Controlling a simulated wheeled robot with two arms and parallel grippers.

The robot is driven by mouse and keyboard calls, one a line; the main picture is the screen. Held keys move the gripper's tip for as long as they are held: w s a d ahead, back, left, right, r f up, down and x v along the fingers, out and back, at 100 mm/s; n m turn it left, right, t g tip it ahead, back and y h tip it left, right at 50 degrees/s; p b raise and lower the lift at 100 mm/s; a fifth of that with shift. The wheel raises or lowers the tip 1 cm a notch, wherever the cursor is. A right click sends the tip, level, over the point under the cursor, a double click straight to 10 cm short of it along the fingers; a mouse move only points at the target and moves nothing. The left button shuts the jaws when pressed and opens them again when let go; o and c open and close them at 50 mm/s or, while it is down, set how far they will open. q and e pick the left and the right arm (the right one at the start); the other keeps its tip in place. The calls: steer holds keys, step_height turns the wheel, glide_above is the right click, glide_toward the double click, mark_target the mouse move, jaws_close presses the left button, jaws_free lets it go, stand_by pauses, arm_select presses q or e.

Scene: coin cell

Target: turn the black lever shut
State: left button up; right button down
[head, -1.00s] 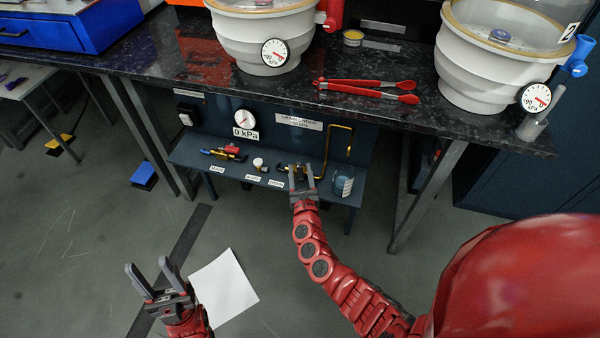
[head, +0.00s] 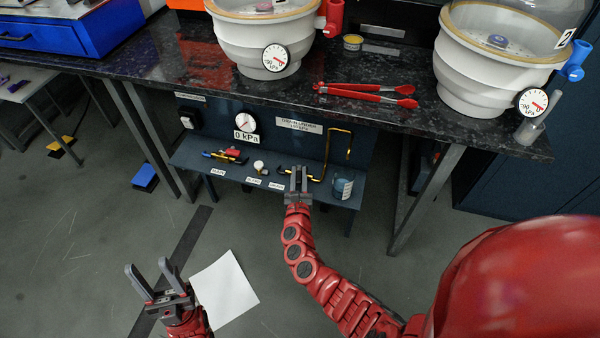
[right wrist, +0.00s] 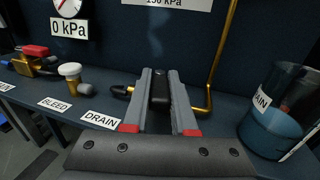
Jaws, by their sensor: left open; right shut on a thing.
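The black lever (right wrist: 160,90) stands between the fingers of my right gripper in the right wrist view, above the DRAIN label (right wrist: 101,120). My right gripper (head: 299,172) is shut on it at the low blue shelf under the bench. The fingers lie along both sides of the lever and hide its lower part and most of the valve. In the head view the lever is too small and covered to make out. My left gripper (head: 146,268) is open and empty, low over the floor at the left.
A bent brass pipe (right wrist: 224,60) rises right of the lever, with a jar of blue liquid (right wrist: 275,128) beyond it. A white-knobbed valve (right wrist: 70,74) and a red-handled valve (right wrist: 35,54) stand left. The bench edge (head: 330,125) overhangs above.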

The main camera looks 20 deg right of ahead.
steer(key=h, duration=0.1)
steer(key=m, duration=0.1)
steer(key=g+h, duration=0.1)
steer(key=shift+w+a+r+m+h, duration=0.1)
steer(key=shift+w+a+m+h, duration=0.2)
steer(key=shift+a+m, duration=0.1)
steer(key=shift+s+m+g+h, duration=0.1)
steer(key=shift+m+g+h, duration=0.55)
steer(key=shift+h, duration=0.35)
steer(key=c, duration=0.7)
jaws_free()
steer(key=shift+s, duration=0.1)
steer(key=shift+s+a, duration=0.25)
steer(key=shift+a, duration=0.05)
steer(key=shift+p+v, duration=1.5)
steer(key=shift+v, duration=6.75)
